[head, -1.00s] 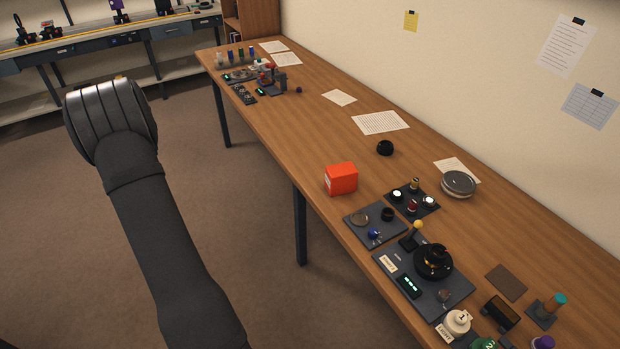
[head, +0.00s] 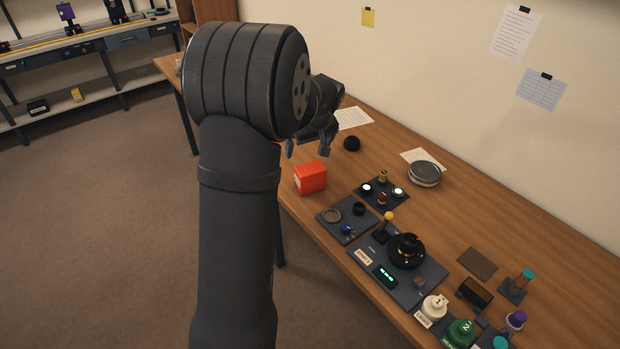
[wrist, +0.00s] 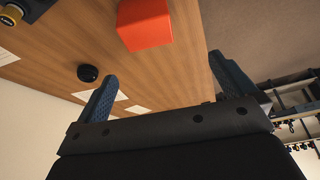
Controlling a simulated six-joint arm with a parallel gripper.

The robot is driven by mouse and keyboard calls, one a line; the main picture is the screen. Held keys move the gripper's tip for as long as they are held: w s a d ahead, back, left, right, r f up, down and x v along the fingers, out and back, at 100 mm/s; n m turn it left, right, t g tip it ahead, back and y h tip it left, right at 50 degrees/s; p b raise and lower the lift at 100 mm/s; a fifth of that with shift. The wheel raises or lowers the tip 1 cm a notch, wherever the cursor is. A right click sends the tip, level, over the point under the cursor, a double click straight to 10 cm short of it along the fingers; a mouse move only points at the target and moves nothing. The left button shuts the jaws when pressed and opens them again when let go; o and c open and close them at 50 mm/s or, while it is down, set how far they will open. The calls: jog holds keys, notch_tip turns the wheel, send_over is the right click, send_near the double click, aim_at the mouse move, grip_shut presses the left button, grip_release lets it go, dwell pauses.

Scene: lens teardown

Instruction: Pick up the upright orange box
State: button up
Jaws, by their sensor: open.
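The orange box (head: 310,177) stands upright on the wooden table near its front edge in the head view. It also shows at the top middle of the wrist view (wrist: 144,22), partly cut off by the frame's edge. My gripper (head: 308,150) is above and just behind the box in the head view, partly hidden by my arm. In the wrist view my gripper (wrist: 168,88) has its two blue fingers wide apart, with nothing between them. The box lies ahead of the fingertips, and I see no contact.
A black round part (head: 351,143) sits behind the box. A dark tray with small parts (head: 335,226) and a black pad with knobs (head: 372,204) lie to its right. A round metal tin (head: 424,173) is farther back. Bare table lies just behind the box.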

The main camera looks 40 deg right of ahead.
aim_at(313, 170)
jog(key=f, duration=0.3)
jog(key=w+d+f, duration=0.1)
jog(key=f, duration=0.3)
jog(key=d+f, duration=0.1)
jog(key=f, duration=0.2)
jog(key=shift+w+d+f, duration=0.15)
jog(key=shift+d+f, duration=0.1)
jog(key=shift+f, duration=0.05)
jog(key=shift+w+x, duration=0.1)
jog(key=shift+x, duration=1.35)
jog(key=shift+w+x, duration=0.15)
jog(key=shift+x, duration=1.25)
jog(key=shift+r, duration=0.1)
jog(key=c, duration=1)
jog(key=shift+r, duration=0.1)
